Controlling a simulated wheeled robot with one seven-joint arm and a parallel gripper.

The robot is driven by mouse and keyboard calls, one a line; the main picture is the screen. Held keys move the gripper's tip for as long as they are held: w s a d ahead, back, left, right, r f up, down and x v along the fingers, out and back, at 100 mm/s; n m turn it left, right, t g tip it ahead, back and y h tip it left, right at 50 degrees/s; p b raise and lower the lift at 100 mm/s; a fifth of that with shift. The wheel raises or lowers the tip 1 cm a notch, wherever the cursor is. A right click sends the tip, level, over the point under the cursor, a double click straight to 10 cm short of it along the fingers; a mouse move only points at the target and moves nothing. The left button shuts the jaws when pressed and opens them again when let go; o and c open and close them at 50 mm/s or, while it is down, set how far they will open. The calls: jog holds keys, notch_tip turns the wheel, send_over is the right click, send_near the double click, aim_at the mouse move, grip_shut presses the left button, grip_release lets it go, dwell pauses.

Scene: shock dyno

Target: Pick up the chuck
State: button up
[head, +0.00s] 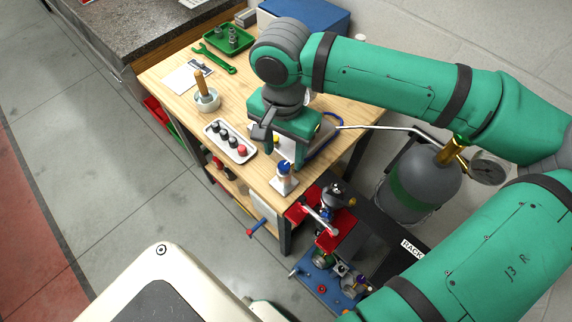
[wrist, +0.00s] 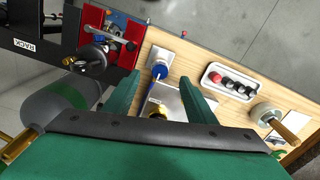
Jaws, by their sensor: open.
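I cannot tell for certain which piece is the chuck. A small brass-coloured fitting (wrist: 155,107) shows between my fingers in the wrist view, over a grey plate (wrist: 182,103); its lower part is hidden by my gripper body. A blue-topped piece (head: 284,168) stands on a small white block (head: 284,184) at the bench's near edge; in the wrist view the blue piece (wrist: 159,71) lies just beyond my fingertips. My gripper (wrist: 158,85) is open, fingers wide apart, above the bench. I see no contact with either piece.
On the wooden bench (head: 168,77) are a white tray (head: 231,140) of dark and red knobs, a mortar-like bowl (head: 206,101) and a green tray (head: 228,38). A red and blue rig (head: 322,225) stands at the near right. A grey-green gas cylinder (head: 422,185) stands behind it.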

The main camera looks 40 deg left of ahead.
aim_at(285, 173)
notch_tip(285, 173, down, 10)
jog(key=shift+w+f, duration=0.1)
jog(key=shift+f, duration=0.1)
dwell(0.4)
grip_shut()
